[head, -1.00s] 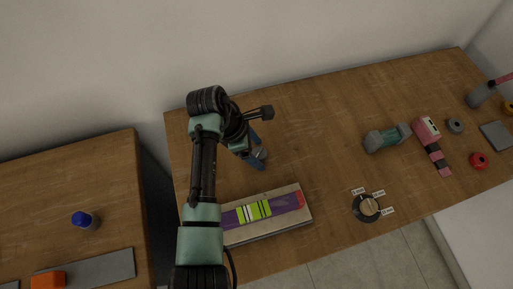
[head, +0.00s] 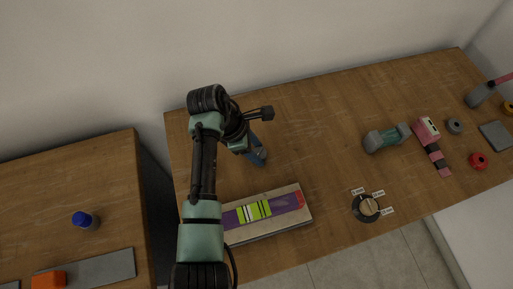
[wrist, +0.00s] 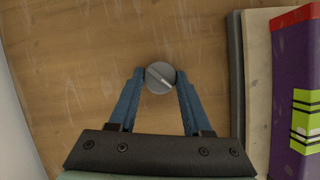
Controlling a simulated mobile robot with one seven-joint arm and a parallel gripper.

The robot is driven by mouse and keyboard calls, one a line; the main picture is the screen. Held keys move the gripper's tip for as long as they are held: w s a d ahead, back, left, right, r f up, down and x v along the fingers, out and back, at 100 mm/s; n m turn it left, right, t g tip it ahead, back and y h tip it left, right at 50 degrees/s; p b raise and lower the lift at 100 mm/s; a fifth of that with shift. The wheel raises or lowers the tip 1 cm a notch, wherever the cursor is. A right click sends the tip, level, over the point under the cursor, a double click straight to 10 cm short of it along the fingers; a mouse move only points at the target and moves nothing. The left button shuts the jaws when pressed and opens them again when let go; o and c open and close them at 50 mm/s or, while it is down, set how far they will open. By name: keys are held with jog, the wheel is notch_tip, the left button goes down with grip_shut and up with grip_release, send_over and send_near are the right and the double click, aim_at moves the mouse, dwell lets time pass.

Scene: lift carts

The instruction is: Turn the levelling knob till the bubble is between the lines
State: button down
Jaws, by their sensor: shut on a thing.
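The levelling knob (wrist: 160,79) is a round grey disc with a pale line across its top, slanting down to the right in the wrist view. My gripper (wrist: 160,76) is shut on it, one blue fingertip at each side. In the head view my gripper (head: 262,156) is over the knob and mostly hides it. The level (head: 281,222) is a pale slab beside the knob, with a purple face, a red end and a yellow-green vial (head: 254,211) with dark lines. A pale patch shows towards the vial's left; I cannot tell surely whether it is the bubble.
On the bench to the right are a dial with small labels (head: 367,207), a teal and grey part (head: 387,138), a pink block (head: 426,129) and a red ring (head: 479,160). A second bench at left holds a blue-capped item (head: 84,220).

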jog(key=m+g, duration=0.1)
jog(key=m, duration=0.1)
jog(key=shift+w+r+m+p, duration=0.1)
jog(key=shift+m+p, duration=0.25)
jog(key=shift+m, duration=0.05)
jog(key=m+g, duration=0.1)
jog(key=m, duration=0.1)
jog(key=shift+d+m, duration=0.1)
jog(key=shift+m, duration=0.2)
jog(key=m+g+b, duration=0.1)
jog(key=m, duration=0.1)
jog(key=m+g+y+b, duration=0.1)
jog(key=m, duration=0.2)
jog(key=shift+w+m, duration=0.2)
jog(key=shift+m, duration=0.1)
jog(key=shift+y, duration=0.3)
jog(key=shift+c, duration=1.7)
grip_release()
jog(key=p+v, duration=0.1)
jog(key=v, duration=1.2)
jog(key=shift+p, duration=0.3)
